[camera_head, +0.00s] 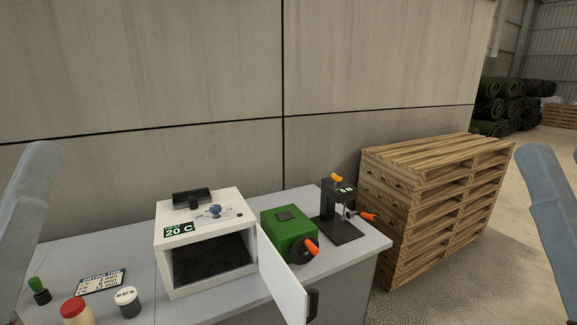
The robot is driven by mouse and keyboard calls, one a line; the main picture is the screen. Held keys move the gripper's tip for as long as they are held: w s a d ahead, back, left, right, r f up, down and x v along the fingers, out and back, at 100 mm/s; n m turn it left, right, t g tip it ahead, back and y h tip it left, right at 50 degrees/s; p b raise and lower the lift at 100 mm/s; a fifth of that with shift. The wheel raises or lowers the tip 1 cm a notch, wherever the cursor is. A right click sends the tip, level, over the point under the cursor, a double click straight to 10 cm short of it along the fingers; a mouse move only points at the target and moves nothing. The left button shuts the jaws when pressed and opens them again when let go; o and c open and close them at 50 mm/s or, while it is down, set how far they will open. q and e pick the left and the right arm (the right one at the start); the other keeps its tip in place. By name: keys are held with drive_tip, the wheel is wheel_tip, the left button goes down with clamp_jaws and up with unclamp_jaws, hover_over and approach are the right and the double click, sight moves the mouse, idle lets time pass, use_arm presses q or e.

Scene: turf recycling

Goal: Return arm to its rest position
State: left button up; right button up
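The only parts of me in view are grey arm links, one at the left edge and one at the right edge. Both stand upright, away from the objects on the bench. Neither gripper shows, so I cannot tell whether they are open or shut or hold anything.
A grey bench (125,245) carries a white oven-like box (193,276) with its door (283,277) swung open, a green device (287,236), a black stand (330,212), a sign (101,282) and several small containers and tools. Stacked pallets (430,205) stand right. A concrete wall (380,60) is behind.

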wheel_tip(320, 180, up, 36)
drive_tip(key=p, duration=3.2)
